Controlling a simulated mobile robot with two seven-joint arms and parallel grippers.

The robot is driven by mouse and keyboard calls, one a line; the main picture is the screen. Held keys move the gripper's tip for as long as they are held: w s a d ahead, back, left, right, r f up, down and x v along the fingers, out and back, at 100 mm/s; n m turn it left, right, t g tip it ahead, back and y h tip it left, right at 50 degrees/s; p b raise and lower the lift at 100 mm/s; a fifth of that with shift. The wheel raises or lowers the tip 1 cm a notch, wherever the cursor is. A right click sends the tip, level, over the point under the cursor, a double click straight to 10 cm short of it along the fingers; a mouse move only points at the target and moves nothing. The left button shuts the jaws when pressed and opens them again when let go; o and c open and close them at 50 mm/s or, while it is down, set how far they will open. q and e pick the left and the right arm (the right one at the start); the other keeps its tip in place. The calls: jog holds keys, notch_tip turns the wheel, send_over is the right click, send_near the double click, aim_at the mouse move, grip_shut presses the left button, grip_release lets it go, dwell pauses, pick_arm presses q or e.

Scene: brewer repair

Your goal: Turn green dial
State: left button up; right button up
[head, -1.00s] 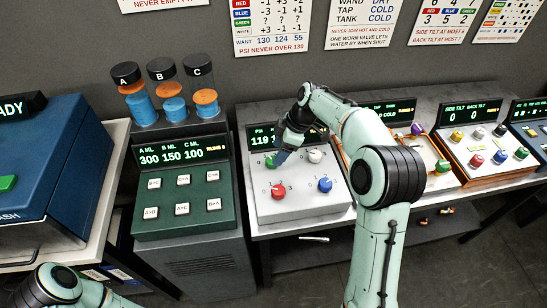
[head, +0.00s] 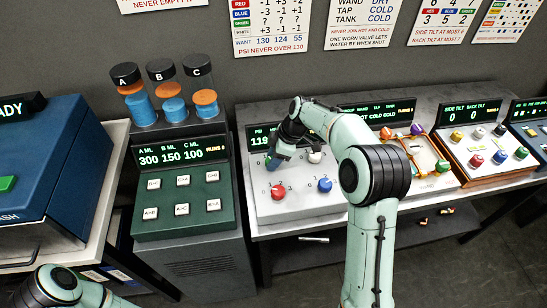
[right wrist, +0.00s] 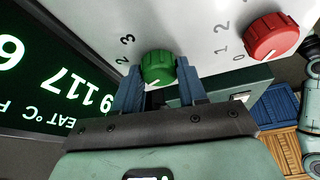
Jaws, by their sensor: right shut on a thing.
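The green dial (right wrist: 158,68) is a ridged round knob with a white pointer mark, on a light grey panel (right wrist: 205,35) with small printed numbers around it. In the right wrist view, my right gripper (right wrist: 159,75) has its two blue fingers on either side of the dial, shut on it. In the head view, my right gripper (head: 277,162) reaches down at the panel's upper left and mostly hides the green dial. My left gripper is out of the picture; only part of my left arm shows at the bottom left.
On the same panel are a red dial (head: 278,192), a blue dial (head: 324,185) and a white dial (head: 315,157). A lit display (head: 258,140) stands behind them. A green button console (head: 182,190) is to the left, and an orange-edged panel (head: 432,178) to the right.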

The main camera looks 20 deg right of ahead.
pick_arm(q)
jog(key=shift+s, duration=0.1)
pick_arm(e)
jog(key=shift+m+t+b, duration=0.4)
jog(key=shift+m+b, duration=0.2)
jog(key=shift+m, duration=0.3)
jog(key=shift+s+m+h+b, duration=0.1)
jog(key=shift+m+h+b, duration=0.25)
jog(key=shift+m, duration=0.45)
jog(key=shift+a+m+t+h+b, duration=0.1)
jog(key=shift+m+t+h+b, duration=0.35)
jog(key=shift+m, duration=0.75)
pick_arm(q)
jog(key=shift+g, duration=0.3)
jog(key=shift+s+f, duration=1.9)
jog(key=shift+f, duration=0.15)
pick_arm(e)
jog(key=shift+m+t+h, duration=0.35)
jog(key=shift+m+h, duration=0.05)
jog(key=shift+m, duration=1)
jog(key=o, duration=1.1)
jog(key=shift+c, duration=0.2)
jog(key=shift+r, duration=0.1)
